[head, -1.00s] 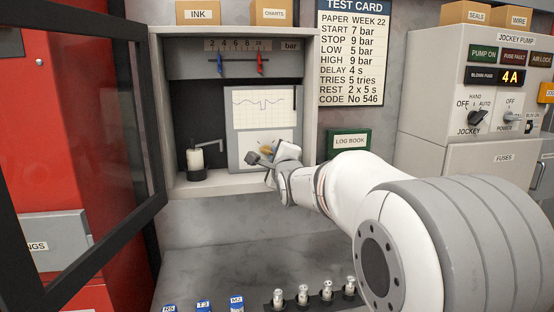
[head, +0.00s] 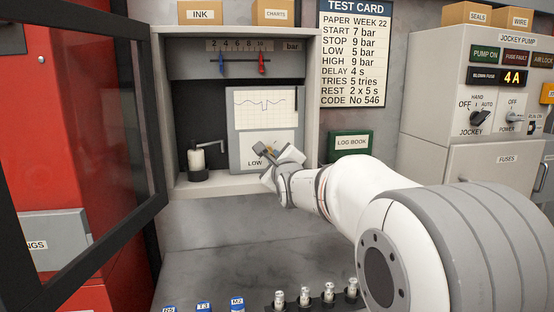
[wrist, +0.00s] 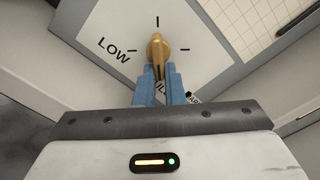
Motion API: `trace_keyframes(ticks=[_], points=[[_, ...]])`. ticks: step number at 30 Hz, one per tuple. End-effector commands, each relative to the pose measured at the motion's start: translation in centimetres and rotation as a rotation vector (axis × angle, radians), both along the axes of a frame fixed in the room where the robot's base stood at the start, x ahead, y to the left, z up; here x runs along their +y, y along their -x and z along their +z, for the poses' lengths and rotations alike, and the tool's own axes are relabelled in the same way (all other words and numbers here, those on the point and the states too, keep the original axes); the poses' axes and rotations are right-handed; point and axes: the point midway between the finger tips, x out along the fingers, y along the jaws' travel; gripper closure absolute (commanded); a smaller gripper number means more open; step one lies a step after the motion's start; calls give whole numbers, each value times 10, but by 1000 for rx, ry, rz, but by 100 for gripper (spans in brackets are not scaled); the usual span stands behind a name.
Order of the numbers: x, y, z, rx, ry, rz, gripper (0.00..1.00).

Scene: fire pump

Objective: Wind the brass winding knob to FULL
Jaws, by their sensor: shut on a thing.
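The brass winding knob (wrist: 155,46) sits on a white dial plate (wrist: 118,22) in the wrist view. My gripper (wrist: 159,74) is shut on it, with a blue finger on each side of the knob's narrow grip. LOW is printed left of the knob, and tick marks stand left, right and above it. Letters that look like part of FULL show between the fingers, partly covered. In the head view my gripper (head: 267,156) is at the lower part of the recorder panel, tilted, and it mostly hides the knob. LOW shows beside it.
The recorder cabinet (head: 311,110) has its framed door (head: 157,90) swung open at left. An ink pot with a bent arm (head: 197,160) stands left of the panel. A paper chart (head: 265,105) is above the dial. A green log book box (head: 351,145) is at right.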

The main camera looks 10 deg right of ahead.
Motion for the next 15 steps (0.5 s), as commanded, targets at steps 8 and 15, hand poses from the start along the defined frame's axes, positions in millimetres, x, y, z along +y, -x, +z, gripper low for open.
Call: trace_keyframes(ticks=[8,15], points=[[1,0,3,-6,2,3,81],[1,0,2,-4,2,2,69]])
